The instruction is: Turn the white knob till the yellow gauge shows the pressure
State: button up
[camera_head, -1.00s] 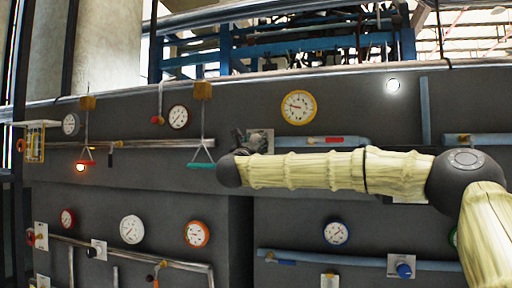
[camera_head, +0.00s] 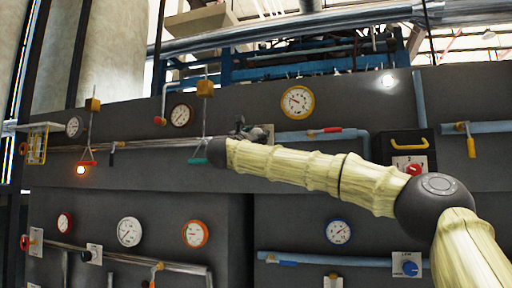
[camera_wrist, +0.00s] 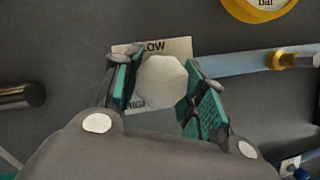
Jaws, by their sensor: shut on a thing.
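The white knob (camera_wrist: 160,82) sits between the two fingers of my gripper (camera_wrist: 165,90) in the wrist view. The gripper's green pads are closed on the knob from both sides. A label plate (camera_wrist: 180,47) behind it shows "OW" at the top; the rest is partly covered. In the head view my gripper (camera_head: 250,132) reaches the wall panel, and its end hides most of the knob. The yellow gauge (camera_head: 297,102) is on the panel above and right of my gripper. Its needle is too small to read surely. Its lower rim also shows in the wrist view (camera_wrist: 258,10).
A blue pipe (camera_head: 305,137) with a red-handled valve runs right of the knob. A red knob (camera_head: 413,169) and a yellow-handled valve (camera_head: 470,140) are at the right. Several other gauges are on the panel.

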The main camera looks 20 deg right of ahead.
jog(key=shift+m+g+b, duration=0.5)
jog(key=shift+m+b, duration=0.5)
jog(key=shift+b, duration=0.1)
jog(key=o, duration=1)
jog(key=shift+o, duration=0.2)
jog(key=v, duration=1.2)
jog(key=shift+f, duration=0.2)
jog(key=shift+w, duration=0.1)
